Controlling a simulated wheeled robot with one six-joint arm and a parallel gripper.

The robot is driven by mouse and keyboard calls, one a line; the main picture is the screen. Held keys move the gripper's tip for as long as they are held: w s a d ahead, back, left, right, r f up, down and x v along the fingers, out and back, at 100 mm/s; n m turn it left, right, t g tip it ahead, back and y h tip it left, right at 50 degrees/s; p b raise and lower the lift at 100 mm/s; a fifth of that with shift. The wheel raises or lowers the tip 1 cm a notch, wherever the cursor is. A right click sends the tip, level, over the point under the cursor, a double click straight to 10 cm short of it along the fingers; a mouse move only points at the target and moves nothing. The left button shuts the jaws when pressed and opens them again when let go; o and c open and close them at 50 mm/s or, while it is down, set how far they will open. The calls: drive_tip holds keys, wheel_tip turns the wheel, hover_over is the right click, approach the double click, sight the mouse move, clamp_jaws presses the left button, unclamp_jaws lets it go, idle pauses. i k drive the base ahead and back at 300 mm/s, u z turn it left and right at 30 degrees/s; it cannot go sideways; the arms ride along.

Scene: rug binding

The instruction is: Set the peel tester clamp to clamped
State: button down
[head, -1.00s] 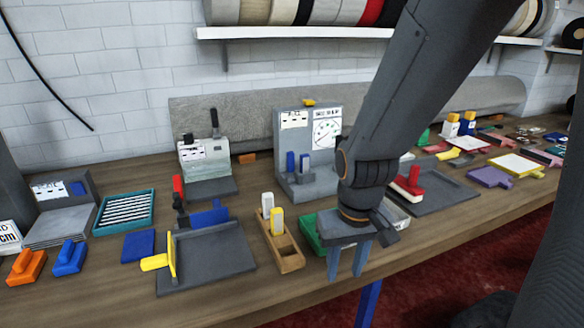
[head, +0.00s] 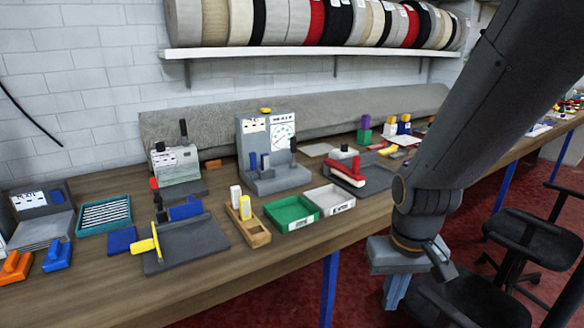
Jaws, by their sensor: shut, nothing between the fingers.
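A grey stand with a round dial chart (head: 283,137) stands at the middle back of the bench in the head view. It looks like the peel tester; its small labels are unreadable. My gripper (head: 396,292) is shut and empty, pointing down beyond the bench's front edge, to the right of and well apart from the stand.
A green tray (head: 291,222), a white tray (head: 329,208) and a wooden holder (head: 247,238) lie in front of the stand. A red-handled tool (head: 346,173) lies to its right. Dark chairs (head: 530,240) stand on the red floor at right.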

sight(253, 155)
drive_tip(key=z, duration=0.25)
drive_tip(key=k, duration=0.6)
drive_tip(key=u, duration=0.3)
drive_tip(key=i, duration=0.5)
drive_tip(key=u, duration=1)
drive_tip(key=i, duration=0.9)
drive_tip(key=z, duration=0.1)
